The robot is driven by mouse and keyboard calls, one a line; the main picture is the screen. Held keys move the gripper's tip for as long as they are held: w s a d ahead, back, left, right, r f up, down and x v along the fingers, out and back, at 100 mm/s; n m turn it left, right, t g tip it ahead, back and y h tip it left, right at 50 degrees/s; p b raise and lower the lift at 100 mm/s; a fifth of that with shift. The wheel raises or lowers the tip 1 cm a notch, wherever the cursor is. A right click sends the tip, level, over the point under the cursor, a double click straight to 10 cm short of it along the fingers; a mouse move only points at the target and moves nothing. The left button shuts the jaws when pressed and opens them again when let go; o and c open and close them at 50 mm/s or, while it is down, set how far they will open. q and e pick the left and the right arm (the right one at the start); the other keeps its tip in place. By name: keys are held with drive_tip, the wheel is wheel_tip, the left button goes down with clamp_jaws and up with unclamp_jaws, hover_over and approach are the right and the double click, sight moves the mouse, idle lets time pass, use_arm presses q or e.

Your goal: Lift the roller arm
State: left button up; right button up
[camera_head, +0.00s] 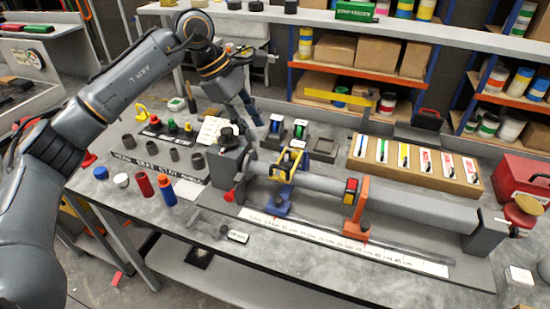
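A long grey tube (325,184) lies along a bench fixture between a dark headstock (229,163) and a grey end block (485,236). A yellow and black frame (288,165) sits at the tube over a blue stand (277,204). An orange stand (357,220) with a red and yellow block (350,190) stands farther right. I cannot tell for sure which part is the roller arm. My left gripper (248,112) points down behind the headstock, apart from the yellow frame. It is small and partly blended with the background, so its opening is unclear. My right gripper is not in view.
A wooden box (413,166) of labelled packets stands at the back right. Red and blue cylinders (144,184) stand at the front left. A red case (522,183) sits at the right edge. A ruler strip (330,240) lies in front.

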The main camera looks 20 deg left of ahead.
sight(275, 167)
use_arm(q)
drive_tip(key=p+x, duration=0.3)
drive_tip(key=x, duration=0.8)
drive_tip(key=shift+s+d, duration=0.1)
drive_tip(key=shift+d, duration=0.05)
drive_tip(key=shift+d+f, duration=0.15)
drive_tip(key=shift+f, duration=0.3)
clamp_jaws()
